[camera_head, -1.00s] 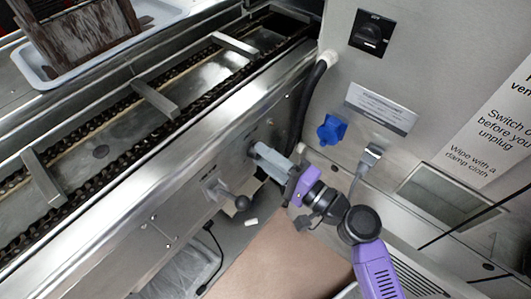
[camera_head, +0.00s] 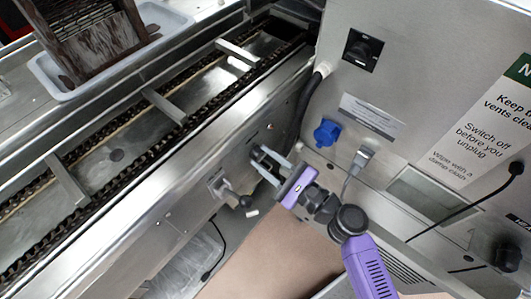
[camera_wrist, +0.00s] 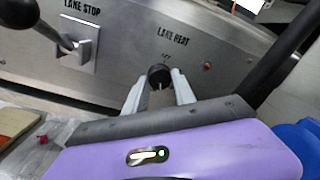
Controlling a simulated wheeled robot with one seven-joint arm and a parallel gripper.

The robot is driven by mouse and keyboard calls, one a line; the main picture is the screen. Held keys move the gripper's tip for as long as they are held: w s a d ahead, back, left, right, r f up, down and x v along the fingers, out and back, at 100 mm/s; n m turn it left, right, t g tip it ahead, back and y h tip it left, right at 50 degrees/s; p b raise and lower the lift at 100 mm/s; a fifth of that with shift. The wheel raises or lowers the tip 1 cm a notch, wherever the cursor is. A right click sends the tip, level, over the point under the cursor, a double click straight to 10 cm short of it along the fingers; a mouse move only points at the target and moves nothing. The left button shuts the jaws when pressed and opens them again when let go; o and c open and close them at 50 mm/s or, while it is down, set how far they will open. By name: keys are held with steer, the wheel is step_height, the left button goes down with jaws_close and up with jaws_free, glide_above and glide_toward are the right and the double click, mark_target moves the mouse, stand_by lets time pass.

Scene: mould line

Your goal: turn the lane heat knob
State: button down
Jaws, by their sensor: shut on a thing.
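The lane heat knob (camera_wrist: 159,76) is a small round black knob on the steel side panel, under the printed words "LANE HEAT" in the wrist view. My gripper (camera_wrist: 157,82) has one pale finger on each side of the knob and is shut on it. In the head view my gripper (camera_head: 264,156) reaches the panel from the lower right, its two fingers spread either side of the knob, which is mostly hidden there. A pointer mark on the knob is too small to read.
A lane stop lever (camera_wrist: 62,35) stands out left of the knob. A small red lamp (camera_wrist: 207,66) is to its right. The chain conveyor (camera_head: 115,155) runs behind.

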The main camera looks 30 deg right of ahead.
steer(key=shift+m+p, duration=1.3)
steer(key=shift+m, duration=0.7)
steer(key=shift+f, duration=0.1)
steer(key=c, duration=1)
jaws_free()
steer(key=shift+c, duration=0.2)
steer(key=b+v, duration=0.1)
steer(key=v, duration=0.7)
steer(key=shift+b, duration=0.3)
